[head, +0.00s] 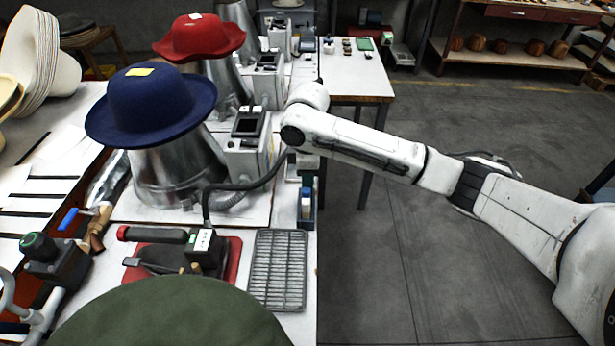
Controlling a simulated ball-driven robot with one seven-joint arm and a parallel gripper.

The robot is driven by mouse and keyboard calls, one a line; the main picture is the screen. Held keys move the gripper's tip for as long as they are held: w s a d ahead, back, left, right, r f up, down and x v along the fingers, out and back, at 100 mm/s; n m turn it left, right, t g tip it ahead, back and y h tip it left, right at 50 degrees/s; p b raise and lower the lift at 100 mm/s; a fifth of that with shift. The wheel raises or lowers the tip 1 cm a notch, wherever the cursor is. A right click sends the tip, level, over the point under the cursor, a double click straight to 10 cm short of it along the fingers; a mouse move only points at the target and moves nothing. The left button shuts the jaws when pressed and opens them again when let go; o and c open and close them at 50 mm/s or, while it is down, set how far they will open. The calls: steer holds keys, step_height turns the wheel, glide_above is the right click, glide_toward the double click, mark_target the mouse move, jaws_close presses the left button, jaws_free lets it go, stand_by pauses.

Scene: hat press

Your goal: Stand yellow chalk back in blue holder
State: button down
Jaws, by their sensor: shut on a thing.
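My arm reaches in from the right, and its far end stops above the right edge of the bench, beside the grey control box. My gripper's fingers do not show; I cannot make out what they hold. I cannot make out the yellow chalk. A narrow dark blue-grey tray (307,222) stands at the bench's right edge, just below the end of my arm, with a small blue and white item in it. I cannot tell whether this is the blue holder. A small yellow patch lies on top of the blue hat (150,108).
The blue hat sits on a metal press form (178,172) beside the control box (246,155). A red hat (199,38) stands behind. A black-handled iron (205,248), a slotted grey rest (279,270) and a green hat (172,315) are in front.

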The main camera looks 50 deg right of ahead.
steer(key=c, duration=0.8)
jaws_free()
steer(key=shift+c, duration=0.2)
steer(key=shift+r, duration=0.1)
steer(key=shift+r+p, duration=3.65)
steer(key=shift+r, duration=0.05)
